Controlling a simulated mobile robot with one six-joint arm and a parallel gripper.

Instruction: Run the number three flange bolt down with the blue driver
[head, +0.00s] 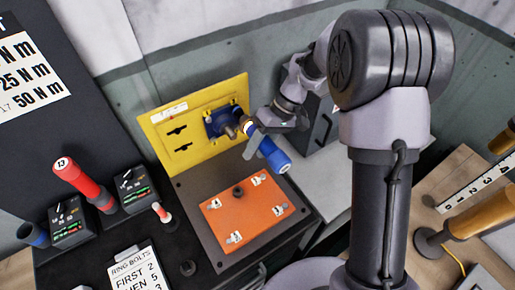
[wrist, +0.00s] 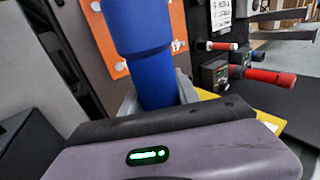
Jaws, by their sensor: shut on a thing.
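My gripper (head: 262,131) is shut on the blue driver (head: 274,155) in the head view. The driver is tilted, its thick blue handle toward the lower right and its other end toward the blue fixture on the yellow panel. I cannot tell whether it touches the fixture. The blue driver also stands up from the jaws in the wrist view (wrist: 141,50). The tag numbers are too small to read, so I cannot pick out bolt three.
The yellow panel (head: 165,127) stands behind the plate with the blue fixture (head: 216,125) on it. A red driver (head: 78,177) stands at the left by two dark boxes with green lights. A clipboard (head: 137,268) headed "RING BOLTS" lies at the front. A wall is close behind.

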